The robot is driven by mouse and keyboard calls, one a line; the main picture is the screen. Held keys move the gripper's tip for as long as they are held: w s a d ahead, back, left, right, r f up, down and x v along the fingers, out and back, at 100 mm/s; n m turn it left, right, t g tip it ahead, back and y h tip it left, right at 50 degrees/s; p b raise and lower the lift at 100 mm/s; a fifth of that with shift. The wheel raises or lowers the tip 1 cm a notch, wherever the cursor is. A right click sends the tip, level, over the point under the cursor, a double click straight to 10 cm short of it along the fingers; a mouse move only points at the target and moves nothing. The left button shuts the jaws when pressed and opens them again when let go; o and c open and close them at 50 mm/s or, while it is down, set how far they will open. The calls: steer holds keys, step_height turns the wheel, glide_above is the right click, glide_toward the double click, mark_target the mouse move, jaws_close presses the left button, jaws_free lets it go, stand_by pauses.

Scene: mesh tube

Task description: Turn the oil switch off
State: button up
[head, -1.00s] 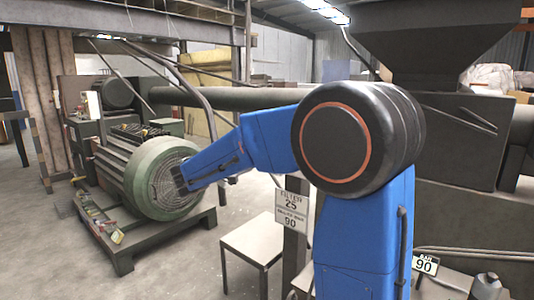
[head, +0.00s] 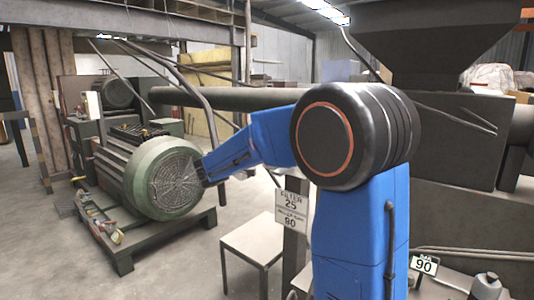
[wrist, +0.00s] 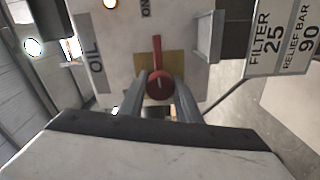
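In the wrist view, a red rotary switch (wrist: 159,82) with a long narrow handle sits on a yellowish plate (wrist: 146,64) on a white panel (wrist: 184,28). The handle points up in the picture, toward the ON label (wrist: 146,8). An OIL label (wrist: 96,62) is on the panel at the left. My gripper (wrist: 158,86) is open, its two grey fingers on either side of the switch's round base; I cannot tell whether they touch it. In the head view the switch cannot be made out.
A FILTER 25 / RELIEF BAR 90 sign (wrist: 282,38) stands right of the panel and also shows in the head view (head: 291,212). A green motor (head: 165,180) and a small table (head: 255,238) stand on the floor.

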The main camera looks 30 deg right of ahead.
steer(key=c, duration=0.4)
steer(key=n, duration=0.3)
steer(key=shift+n, duration=0.4)
steer(key=n, duration=0.4)
steer(key=shift+f+n, duration=0.1)
steer(key=shift+n, duration=0.2)
steer(key=n, duration=0.5)
steer(key=shift+n, duration=2.3)
